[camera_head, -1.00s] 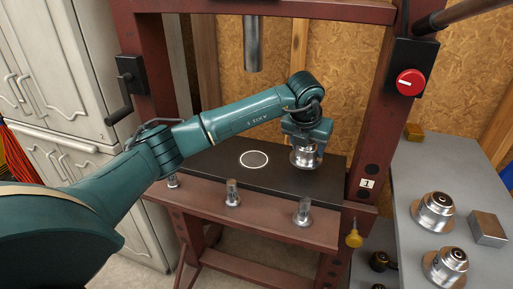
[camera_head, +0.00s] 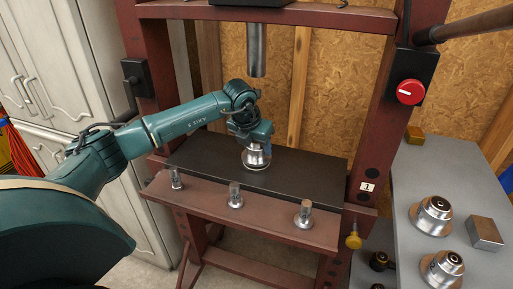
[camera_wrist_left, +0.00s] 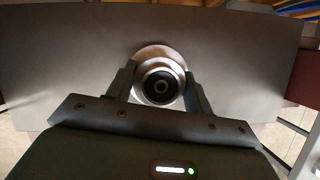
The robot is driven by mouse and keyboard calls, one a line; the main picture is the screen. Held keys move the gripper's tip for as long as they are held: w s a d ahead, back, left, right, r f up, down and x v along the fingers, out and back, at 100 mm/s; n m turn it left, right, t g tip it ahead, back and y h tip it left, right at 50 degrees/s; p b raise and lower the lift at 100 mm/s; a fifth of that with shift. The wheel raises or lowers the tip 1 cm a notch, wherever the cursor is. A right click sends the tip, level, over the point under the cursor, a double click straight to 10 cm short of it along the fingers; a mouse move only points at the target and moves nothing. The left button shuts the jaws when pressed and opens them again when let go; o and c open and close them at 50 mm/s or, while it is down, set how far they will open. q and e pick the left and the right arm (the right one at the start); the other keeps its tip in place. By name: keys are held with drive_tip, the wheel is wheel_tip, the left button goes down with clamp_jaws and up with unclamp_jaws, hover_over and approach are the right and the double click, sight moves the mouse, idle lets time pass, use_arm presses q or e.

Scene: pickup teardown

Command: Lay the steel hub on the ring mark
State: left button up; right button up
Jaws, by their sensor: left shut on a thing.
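The steel hub (camera_head: 256,158) is a shiny flanged disc at the middle of the black press plate (camera_head: 305,178). My left gripper (camera_head: 254,143) is shut on the hub from above. In the left wrist view the hub (camera_wrist_left: 160,82) sits between the two fingers of my left gripper (camera_wrist_left: 160,90), its round bore facing the camera. The hub is on or just above the plate; I cannot tell which. The ring mark is hidden, with the hub and gripper over the area where it showed before. My right gripper is not in view.
The press ram (camera_head: 257,50) hangs above the plate, between red uprights. Several steel pins, one of them a front pin (camera_head: 235,195), stand on the front beam. On the grey bench (camera_head: 450,185) at right are two more hubs (camera_head: 434,214) and a metal block (camera_head: 485,232).

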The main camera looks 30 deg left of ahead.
sight(253, 143)
use_arm(q)
drive_tip(key=shift+w+f, duration=0.1)
drive_tip(key=shift+f, duration=0.45)
drive_tip(key=shift+f, duration=0.1)
drive_tip(key=o, duration=1.6)
drive_tip(key=v, duration=0.4)
drive_tip(key=shift+s+r, duration=0.2)
drive_tip(key=shift+r, duration=0.15)
drive_tip(key=shift+s+d+r+b, duration=0.15)
drive_tip(key=shift+s+b, duration=0.5)
drive_tip(key=shift+s, duration=2.4)
drive_tip(key=shift+s+d+f+b, duration=0.1)
drive_tip(key=shift+s+b, duration=0.55)
drive_tip(key=shift+s, duration=2.4)
